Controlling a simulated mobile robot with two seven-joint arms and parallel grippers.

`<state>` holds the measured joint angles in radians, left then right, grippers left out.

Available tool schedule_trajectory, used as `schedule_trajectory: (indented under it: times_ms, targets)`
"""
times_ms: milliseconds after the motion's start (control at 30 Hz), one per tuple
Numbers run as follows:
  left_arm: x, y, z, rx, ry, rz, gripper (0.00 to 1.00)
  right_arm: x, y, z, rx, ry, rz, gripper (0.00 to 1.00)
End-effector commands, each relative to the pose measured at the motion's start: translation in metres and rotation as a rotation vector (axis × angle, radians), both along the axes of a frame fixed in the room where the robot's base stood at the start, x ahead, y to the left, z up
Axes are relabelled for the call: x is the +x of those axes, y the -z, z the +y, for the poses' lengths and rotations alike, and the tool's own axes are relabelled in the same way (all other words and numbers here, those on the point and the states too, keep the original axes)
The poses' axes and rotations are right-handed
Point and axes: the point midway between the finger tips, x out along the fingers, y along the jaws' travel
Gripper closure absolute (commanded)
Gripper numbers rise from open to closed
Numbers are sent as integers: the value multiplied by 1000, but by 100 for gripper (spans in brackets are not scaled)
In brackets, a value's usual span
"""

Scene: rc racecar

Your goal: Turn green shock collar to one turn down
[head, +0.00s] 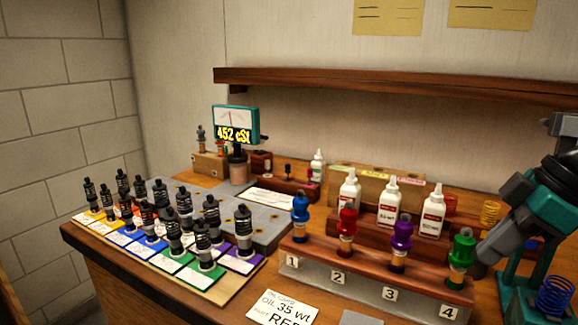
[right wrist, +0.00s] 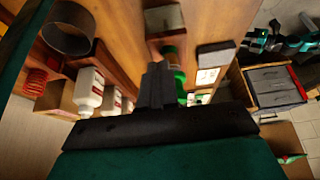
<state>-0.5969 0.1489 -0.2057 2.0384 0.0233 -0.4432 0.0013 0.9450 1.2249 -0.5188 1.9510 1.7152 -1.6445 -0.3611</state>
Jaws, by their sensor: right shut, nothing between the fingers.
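The green shock (head: 463,250) stands upright at station 4, the right end of the wooden shock stand (head: 375,262), with its collar at the top. My right gripper (head: 484,252) comes in from the right, its tip close beside the green shock; I cannot tell whether it touches. In the right wrist view the fingers (right wrist: 158,84) are shut together with nothing between them, and the green shock (right wrist: 179,84) is partly hidden behind them. Blue (head: 300,216), red (head: 347,228) and purple (head: 401,240) shocks stand at stations 1, 2 and 3. My left gripper is not in view.
White oil bottles (head: 389,203) stand behind the stand. Black shocks on coloured cards (head: 205,273) fill the left of the bench. A meter (head: 235,122) reads 452 cSt. A paper card (head: 283,306) lies in front. Springs (head: 555,295) sit at the right.

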Motion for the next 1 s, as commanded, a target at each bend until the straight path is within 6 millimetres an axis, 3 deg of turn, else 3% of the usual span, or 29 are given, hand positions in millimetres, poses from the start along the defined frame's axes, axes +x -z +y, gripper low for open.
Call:
schedule_trajectory:
  times_ms: [1000]
  targets:
    - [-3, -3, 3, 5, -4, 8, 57, 1, 2, 6, 0, -1, 0, 100]
